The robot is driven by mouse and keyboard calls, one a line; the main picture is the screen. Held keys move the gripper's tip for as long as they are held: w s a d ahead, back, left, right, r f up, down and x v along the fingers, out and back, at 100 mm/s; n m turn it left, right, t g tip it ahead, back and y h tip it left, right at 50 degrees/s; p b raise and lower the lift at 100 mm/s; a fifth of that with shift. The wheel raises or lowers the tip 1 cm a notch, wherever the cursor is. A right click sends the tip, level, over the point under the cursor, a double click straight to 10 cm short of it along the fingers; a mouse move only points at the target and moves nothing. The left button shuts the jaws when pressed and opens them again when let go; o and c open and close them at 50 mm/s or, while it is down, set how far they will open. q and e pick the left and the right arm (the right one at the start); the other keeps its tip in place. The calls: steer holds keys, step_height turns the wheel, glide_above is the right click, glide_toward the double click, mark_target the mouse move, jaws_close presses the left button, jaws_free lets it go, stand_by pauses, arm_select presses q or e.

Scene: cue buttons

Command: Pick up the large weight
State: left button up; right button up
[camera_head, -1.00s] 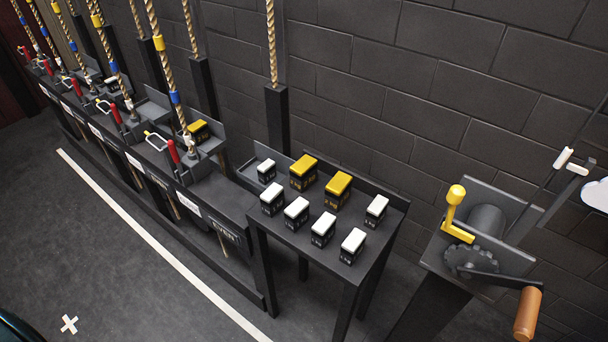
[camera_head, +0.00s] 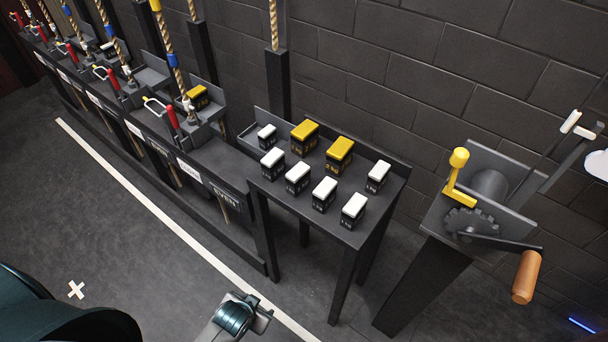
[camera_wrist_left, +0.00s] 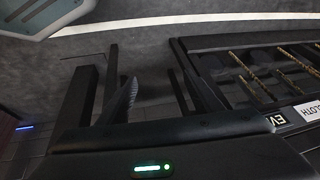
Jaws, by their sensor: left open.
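On the dark side table, two large weights with yellow tops, one (camera_head: 304,136) on the left and one (camera_head: 339,155) on the right, stand behind a front row of small white-topped weights (camera_head: 297,178). A third yellow-topped weight (camera_head: 198,97) sits on the lever rack. My left gripper (camera_head: 243,312) shows partly at the bottom edge of the head view, low in front of the table and apart from all weights. It is open and empty. The left wrist view shows table legs and a ridged finger (camera_wrist_left: 130,95); no weight is visible there. My right gripper is not in view.
The table (camera_head: 335,230) has a raised back edge near the brick wall. The lever rack (camera_head: 225,185) with ropes and red handles adjoins it on the left. A winch with a wooden handle (camera_head: 526,277) stands to the right. The floor in front is clear.

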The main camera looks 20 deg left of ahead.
arm_select(q)
steer(key=w+d+r+m+t, duration=0.15)
steer(key=w+r+t, duration=0.35)
steer(key=w+r, duration=0.7)
steer(key=w+d+r+m+t+h, duration=0.1)
steer(key=w+r+m+t, duration=0.3)
steer(key=r, duration=1.3)
steer(key=w+d+r+m+t, duration=0.1)
steer(key=w+r+t, duration=0.5)
steer(key=w+r, duration=0.65)
steer(key=d+r+m+t+h, duration=0.2)
steer(key=d+r+m+h, duration=0.45)
steer(key=r, duration=0.45)
steer(key=s+d+r+m+g+h, duration=0.25)
steer(key=d+m+g+h, duration=0.95)
steer(key=m, duration=0.7)
steer(key=w+a+f+m+g+y, duration=0.4)
steer(key=w+f+m+g+y, duration=0.15)
steer(key=f+m+y, duration=0.2)
steer(key=w+a+n+y, duration=0.1)
steer(key=w+a+y, duration=0.2)
steer(key=a, duration=0.6)
steer(key=w+a+f+n+y, duration=0.1)
steer(key=w+a+y, duration=0.2)
steer(key=a+y, duration=0.4)
steer(key=a, duration=0.2)
steer(key=shift+a+f, duration=0.15)
steer(key=shift+a, duration=0.2)
